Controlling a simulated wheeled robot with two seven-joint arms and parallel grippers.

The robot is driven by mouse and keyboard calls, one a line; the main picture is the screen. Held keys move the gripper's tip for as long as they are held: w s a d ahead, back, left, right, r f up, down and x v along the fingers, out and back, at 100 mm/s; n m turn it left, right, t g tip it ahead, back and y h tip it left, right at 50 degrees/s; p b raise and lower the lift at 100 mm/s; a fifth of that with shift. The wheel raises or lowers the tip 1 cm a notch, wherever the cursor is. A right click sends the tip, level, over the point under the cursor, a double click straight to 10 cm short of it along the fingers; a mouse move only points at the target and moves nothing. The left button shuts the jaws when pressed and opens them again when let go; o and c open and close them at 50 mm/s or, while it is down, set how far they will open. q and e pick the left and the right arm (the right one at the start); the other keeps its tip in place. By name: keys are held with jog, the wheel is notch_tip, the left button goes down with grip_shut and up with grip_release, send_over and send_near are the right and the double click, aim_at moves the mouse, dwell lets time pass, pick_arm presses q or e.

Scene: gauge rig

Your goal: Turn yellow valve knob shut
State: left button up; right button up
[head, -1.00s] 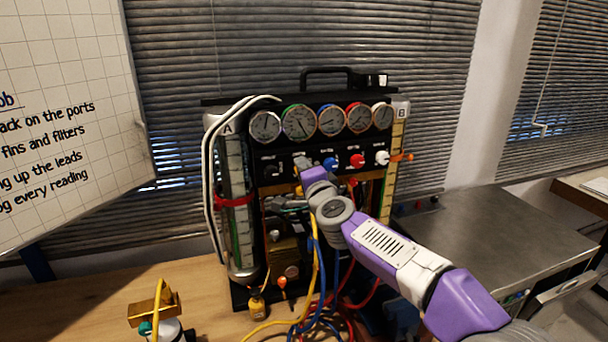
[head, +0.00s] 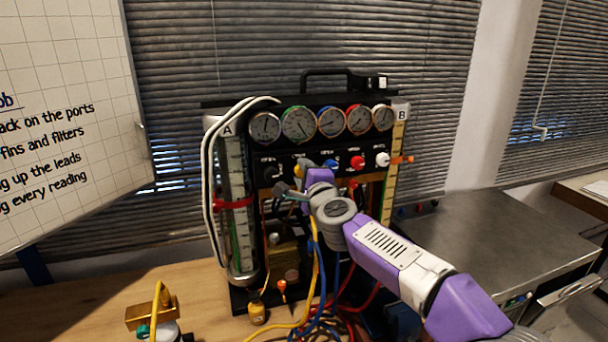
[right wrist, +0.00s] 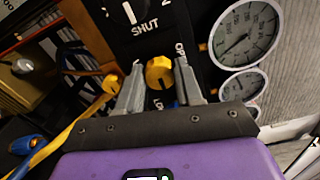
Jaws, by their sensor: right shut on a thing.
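The yellow valve knob (right wrist: 160,72) sits on the black front panel, between the two grey fingers of my right gripper (right wrist: 159,80) in the right wrist view. The fingers are shut on its sides. A dark mark shows on the knob's face, but its exact setting is hard to read. In the head view the yellow knob (head: 299,170) is small and partly covered by my right gripper (head: 295,184), which reaches in from the lower right. My left gripper is not in view.
Blue (head: 330,164), red (head: 357,161) and white (head: 382,159) knobs sit to the right, below a row of gauges (head: 299,123). A black knob (right wrist: 130,10) is marked SHUT. Yellow, blue and red hoses (head: 322,300) hang under my right arm.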

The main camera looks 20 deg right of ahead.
jog(key=o, duration=1)
jog(key=shift+o, duration=0.2)
jog(key=s, duration=0.7)
jog(key=shift+s+d+b, duration=0.15)
jog(key=shift+s+b, duration=0.15)
